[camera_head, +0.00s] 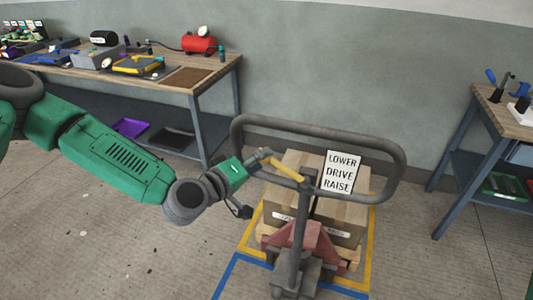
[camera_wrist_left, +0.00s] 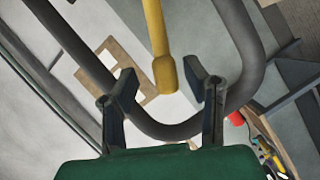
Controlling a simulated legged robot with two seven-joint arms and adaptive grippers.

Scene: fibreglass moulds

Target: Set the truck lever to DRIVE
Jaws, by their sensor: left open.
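The truck lever (camera_head: 285,169) is a yellow bar at the head of the pallet truck's dark handle post (camera_head: 302,222). A white sign (camera_head: 340,172) beside it reads LOWER, DRIVE, RAISE from top to bottom. The lever slants, its free end up and left toward my left gripper (camera_head: 254,183). The gripper is open beside the handle loop (camera_head: 393,150). In the left wrist view the lever (camera_wrist_left: 161,60) ends in a thick yellow tip between the two open fingers (camera_wrist_left: 163,82), with gaps on both sides. I cannot tell its exact depth. My right gripper is not in view.
The pallet truck carries cardboard boxes (camera_head: 345,219) on a pallet, within yellow floor tape (camera_head: 368,248). A workbench (camera_head: 222,72) with tools stands at the back left, another bench (camera_head: 511,124) at the right. Floor at the lower left is clear.

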